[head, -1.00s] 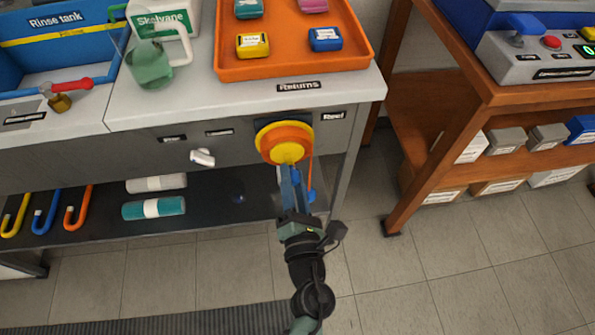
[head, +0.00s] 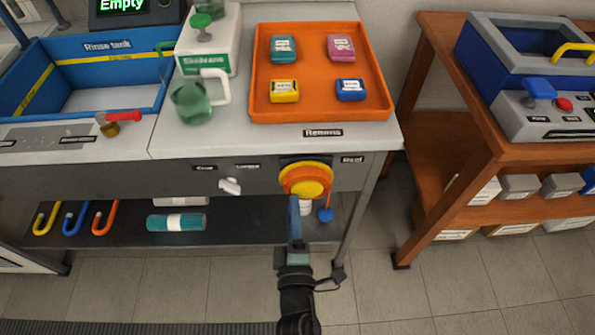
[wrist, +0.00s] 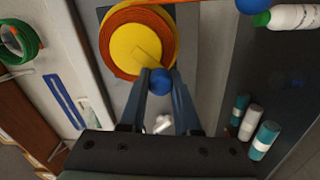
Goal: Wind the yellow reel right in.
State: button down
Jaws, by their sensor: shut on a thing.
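The yellow reel (head: 306,188), wound with orange line, is mounted on the bench's front panel below the "Reel" label. It also shows large in the wrist view (wrist: 133,48), with a yellow bar across its hub. My gripper (head: 294,203) reaches up from below to the reel's lower edge. In the wrist view its fingers are shut on a blue round knob (wrist: 160,81) beside the hub bar. How the knob joins the bar is partly hidden. A blue ball (head: 326,214) hangs at the end of the orange line, below and right of the reel.
A white knob (head: 230,186) sticks out of the panel left of the reel. The orange tray (head: 320,75) lies on the bench above. The lower shelf holds bottles, cylinders and coloured hooks (head: 104,217). A wooden table (head: 432,115) stands at right, with a floor gap between.

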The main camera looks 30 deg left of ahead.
jog(key=m+p, duration=0.1)
jog(key=r+m+p, duration=0.1)
jog(key=m, duration=0.2)
jog(key=shift+s+a+r+m+p, duration=0.25)
jog(key=shift+a+r+m+p, duration=0.05)
jog(key=shift+p, duration=0.1)
jog(key=shift+a+r+m+p, duration=0.1)
jog(key=shift+r+m+p, duration=0.1)
jog(key=shift+m+p, duration=0.35)
jog(key=shift+r+m+p, duration=0.15)
jog(key=shift+m+p, duration=0.15)
jog(key=shift+m, duration=0.45)
jog(key=c, duration=0.6)
grip_release()
jog(key=v, duration=1.3)
jog(key=shift+p, duration=0.3)
